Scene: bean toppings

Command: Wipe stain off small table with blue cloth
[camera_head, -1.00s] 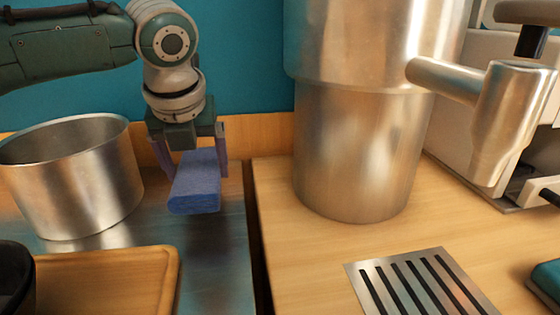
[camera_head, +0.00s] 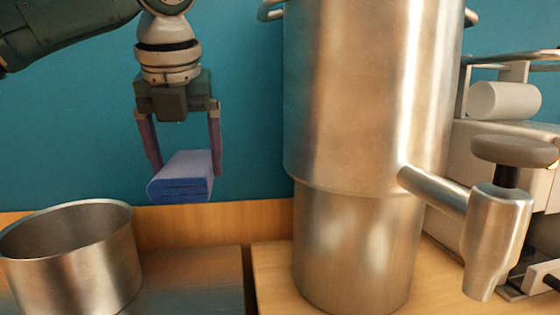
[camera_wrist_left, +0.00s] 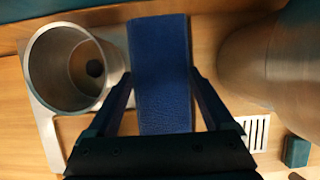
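My left gripper (camera_head: 185,170) has its two fingers on either side of a folded blue cloth (camera_head: 180,188) and holds it in the air, in front of the teal wall. The cloth also shows in the left wrist view (camera_wrist_left: 162,75), between the fingers, standing out beyond them. It hangs clear of the counter. My right gripper is in no view. I see no stain in these frames, and I cannot pick out the small table.
An open steel pot (camera_head: 75,265) stands at the lower left. A tall steel urn (camera_head: 365,120) with a tap (camera_head: 495,235) stands right of my left gripper. A slotted metal grate (camera_wrist_left: 255,132) and a teal block (camera_wrist_left: 297,152) show at right in the wrist view.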

